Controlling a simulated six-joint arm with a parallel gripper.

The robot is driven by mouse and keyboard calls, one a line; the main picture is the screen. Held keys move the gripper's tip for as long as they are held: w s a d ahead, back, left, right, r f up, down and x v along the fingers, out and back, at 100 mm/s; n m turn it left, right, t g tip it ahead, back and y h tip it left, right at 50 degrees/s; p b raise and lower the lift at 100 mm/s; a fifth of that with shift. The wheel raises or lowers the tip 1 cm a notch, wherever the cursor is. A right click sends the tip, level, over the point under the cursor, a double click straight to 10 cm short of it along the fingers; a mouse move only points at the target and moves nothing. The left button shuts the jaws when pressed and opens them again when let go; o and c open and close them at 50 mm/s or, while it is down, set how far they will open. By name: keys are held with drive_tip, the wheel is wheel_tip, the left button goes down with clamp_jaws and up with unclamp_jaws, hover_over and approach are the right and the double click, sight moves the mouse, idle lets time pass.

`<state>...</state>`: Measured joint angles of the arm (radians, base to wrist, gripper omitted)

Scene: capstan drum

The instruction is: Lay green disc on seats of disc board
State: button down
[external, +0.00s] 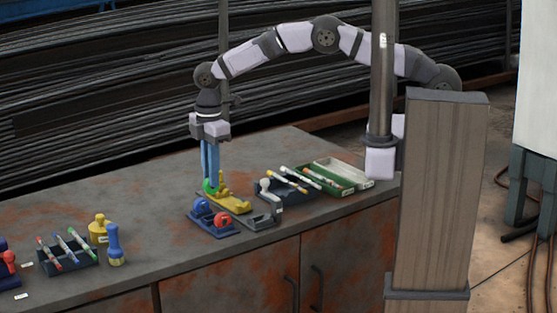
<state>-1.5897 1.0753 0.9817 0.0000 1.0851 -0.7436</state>
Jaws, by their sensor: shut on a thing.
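My gripper (210,182) points straight down with its long blue fingers shut on the green disc (209,188). The dark blue disc board (214,233) stands on the bench just below and in front of the fingers. It carries a red disc (221,220) and a blue disc (199,206). The green disc is at the back edge of the board in the picture. I cannot tell whether it touches the board. The fingers and the front discs hide part of the board's seats.
A yellow holder (238,206) lies close behind the board, and a grey stand with a white-topped piece (266,196) is to its right. A green tray (333,187) and marker racks are further right. A pen rack (66,259) and a yellow bottle (98,229) stand left. Bench between is clear.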

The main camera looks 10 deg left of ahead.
sight(211, 190)
drive_tip(key=shift+s+a, duration=0.1)
drive_tip(key=shift+s, duration=0.35)
drive_tip(key=shift+f, duration=0.1)
drive_tip(key=shift+f+b, duration=2.2)
drive_tip(key=shift+f, duration=1.15)
drive_tip(key=c, duration=1.6)
unclamp_jaws()
drive_tip(key=shift+c, duration=0.2)
drive_tip(key=shift+r+b, duration=1.4)
drive_tip(key=shift+r, duration=2.25)
